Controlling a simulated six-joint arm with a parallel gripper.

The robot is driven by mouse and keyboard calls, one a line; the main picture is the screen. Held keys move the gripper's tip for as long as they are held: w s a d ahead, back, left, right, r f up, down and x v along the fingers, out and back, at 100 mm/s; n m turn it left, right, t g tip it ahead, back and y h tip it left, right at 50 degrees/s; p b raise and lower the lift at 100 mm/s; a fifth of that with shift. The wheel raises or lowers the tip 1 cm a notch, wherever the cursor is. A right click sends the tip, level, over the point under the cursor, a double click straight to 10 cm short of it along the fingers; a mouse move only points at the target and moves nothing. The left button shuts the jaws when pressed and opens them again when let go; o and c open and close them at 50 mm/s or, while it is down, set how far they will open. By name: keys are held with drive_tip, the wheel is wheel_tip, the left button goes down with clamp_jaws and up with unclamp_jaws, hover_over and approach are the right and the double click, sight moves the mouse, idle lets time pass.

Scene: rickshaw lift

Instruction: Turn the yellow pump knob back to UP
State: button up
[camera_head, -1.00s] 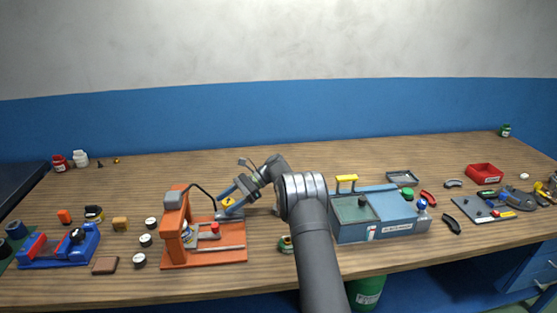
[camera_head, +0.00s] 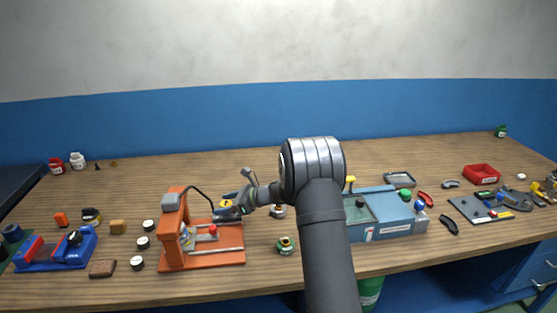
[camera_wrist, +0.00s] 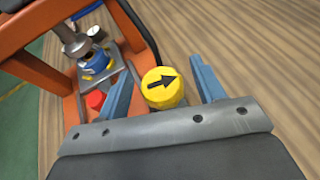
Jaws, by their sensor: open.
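The yellow pump knob (camera_wrist: 163,90) shows in the wrist view with a black arrow on its top face, pointing right in that picture. In the head view a bit of yellow (camera_head: 228,203) shows beside my gripper (camera_head: 229,212), by the right side of the orange press (camera_head: 174,236). In the wrist view my gripper (camera_wrist: 161,88) is open, with one blue finger on each side of the knob and gaps visible between them. Whether the fingertips reach down around the knob is hard to tell. No UP mark can be read.
The press frame (camera_wrist: 40,25) and a red button (camera_wrist: 95,100) lie left of the knob in the wrist view. A dark hose (camera_head: 203,192) arches near my gripper.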

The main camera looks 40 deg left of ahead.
drive_tip(key=m+t+y, duration=0.1)
drive_tip(key=m+t, duration=0.3)
drive_tip(key=t, duration=0.1)
drive_tip(key=shift+d+m, duration=0.2)
drive_tip(key=shift+m, duration=0.2)
drive_tip(key=v, duration=1.7)
drive_tip(key=s+a+r+n+g+h, duration=0.2)
drive_tip(key=s+a+r+n, duration=0.1)
drive_tip(key=n, duration=0.9)
drive_tip(key=s+a+r+n+g+h, duration=0.1)
drive_tip(key=s+a+r+n+h, duration=0.2)
drive_tip(key=n, duration=1)
wheel_tip(320, 180, up, 12)
drive_tip(key=w+n+t+h, duration=0.3)
drive_tip(key=n+t+h, duration=0.15)
drive_tip(key=n, duration=1.65)
drive_tip(key=s+x, duration=0.1)
drive_tip(key=x, duration=1)
drive_tip(key=w+v, duration=0.1)
drive_tip(key=v, duration=1)
drive_tip(key=w+d+f+m, duration=0.2)
drive_tip(key=w+d+m, duration=0.3)
drive_tip(key=d, duration=0.5)
drive_tip(key=shift+w, duration=0.15)
